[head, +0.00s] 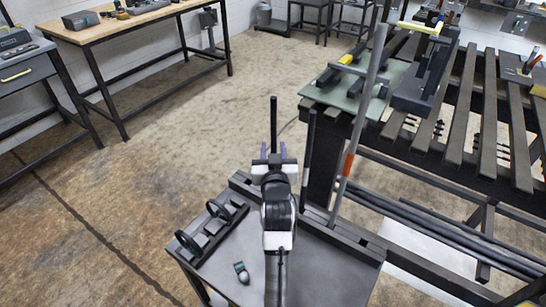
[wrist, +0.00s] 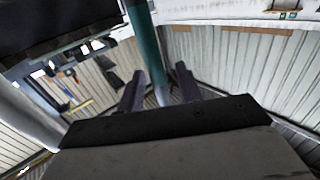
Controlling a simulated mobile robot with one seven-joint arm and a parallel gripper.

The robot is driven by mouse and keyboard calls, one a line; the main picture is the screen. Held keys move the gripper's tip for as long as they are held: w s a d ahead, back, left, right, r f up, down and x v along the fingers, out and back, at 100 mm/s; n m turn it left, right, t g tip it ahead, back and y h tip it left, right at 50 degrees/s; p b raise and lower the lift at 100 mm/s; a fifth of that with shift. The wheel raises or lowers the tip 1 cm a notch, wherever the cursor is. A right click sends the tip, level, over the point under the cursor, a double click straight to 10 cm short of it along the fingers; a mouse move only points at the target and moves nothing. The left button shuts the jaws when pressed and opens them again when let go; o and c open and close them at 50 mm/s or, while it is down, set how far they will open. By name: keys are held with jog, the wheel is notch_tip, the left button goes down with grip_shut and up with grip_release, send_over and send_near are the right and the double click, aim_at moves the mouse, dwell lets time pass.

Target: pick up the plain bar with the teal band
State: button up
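The bar with the teal band shows in the wrist view as an upright bar with a teal stretch (wrist: 146,45) and a paler grey part below it. My gripper (wrist: 160,80) has its two purple-grey fingers apart, with the bar showing between them and gaps on both sides. In the head view my gripper (head: 273,150) is over the cart's far edge, and a dark upright bar (head: 273,118) rises between its fingers. No teal shows there; my arm hides the lower part. I cannot tell how deep the bar lies between the fingers.
A dark bar with a pale band (head: 307,160) and a long grey bar with an orange band (head: 349,160) stand just right of my gripper. The cart (head: 325,270) carries black rings (head: 210,228) at left. A slatted table (head: 450,110) stands right; open floor lies left.

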jog(key=shift+s, duration=0.1)
grip_shut()
jog(key=shift+r, duration=0.1)
jog(key=shift+r, duration=0.1)
